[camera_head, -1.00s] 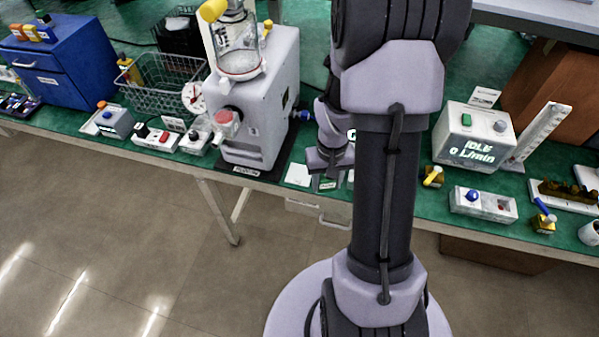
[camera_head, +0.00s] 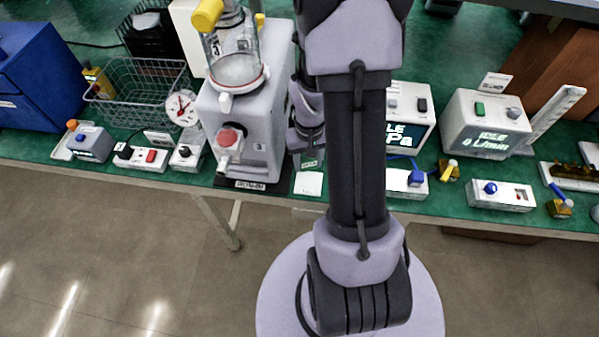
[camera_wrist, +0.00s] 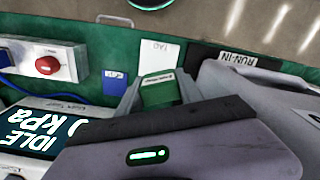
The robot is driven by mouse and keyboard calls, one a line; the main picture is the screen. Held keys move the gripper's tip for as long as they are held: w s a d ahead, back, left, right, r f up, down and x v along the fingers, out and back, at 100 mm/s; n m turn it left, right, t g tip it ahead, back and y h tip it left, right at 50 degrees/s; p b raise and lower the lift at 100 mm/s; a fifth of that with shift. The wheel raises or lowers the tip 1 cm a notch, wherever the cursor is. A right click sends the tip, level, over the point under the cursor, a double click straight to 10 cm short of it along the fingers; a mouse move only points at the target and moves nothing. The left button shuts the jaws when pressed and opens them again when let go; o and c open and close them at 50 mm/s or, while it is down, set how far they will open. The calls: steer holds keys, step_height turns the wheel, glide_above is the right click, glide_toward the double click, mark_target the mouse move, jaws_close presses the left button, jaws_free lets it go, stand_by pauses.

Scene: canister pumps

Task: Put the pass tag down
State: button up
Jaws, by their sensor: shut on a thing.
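The pass tag, a small green tag, shows in the wrist view (camera_wrist: 158,92) between my fingers, and in the head view (camera_head: 311,161) at the tip of my gripper. My gripper (camera_head: 308,153) is shut on it, to the right of the canister pump (camera_head: 245,140). A white card marked TAG (camera_head: 308,184) lies at the bench's front edge, just below the tag in the head view. The same card shows beyond the tag in the wrist view (camera_wrist: 162,55). Whether the tag touches the bench cannot be told. My arm hides part of the bench.
A kPa display box (camera_head: 410,112) and a switch box (camera_head: 406,182) stand to the right. A RUN-IN label (camera_wrist: 250,60) lies near the pump in the wrist view. A wire basket (camera_head: 140,95) and dial gauge (camera_head: 181,107) stand left of the pump.

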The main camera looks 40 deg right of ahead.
mark_target(309, 183)
steer(key=f+b, duration=0.1)
steer(key=f, duration=0.4)
steer(key=f+b, duration=0.1)
steer(key=f, duration=0.1)
steer(key=shift+s+f+b, duration=0.3)
steer(key=shift+f, duration=0.1)
steer(key=shift+r, duration=0.2)
steer(key=shift+f, duration=0.1)
steer(key=o, duration=1.4)
steer(key=shift+c, duration=0.2)
step_height(309, 183, up, 12)
steer(key=p, duration=0.5)
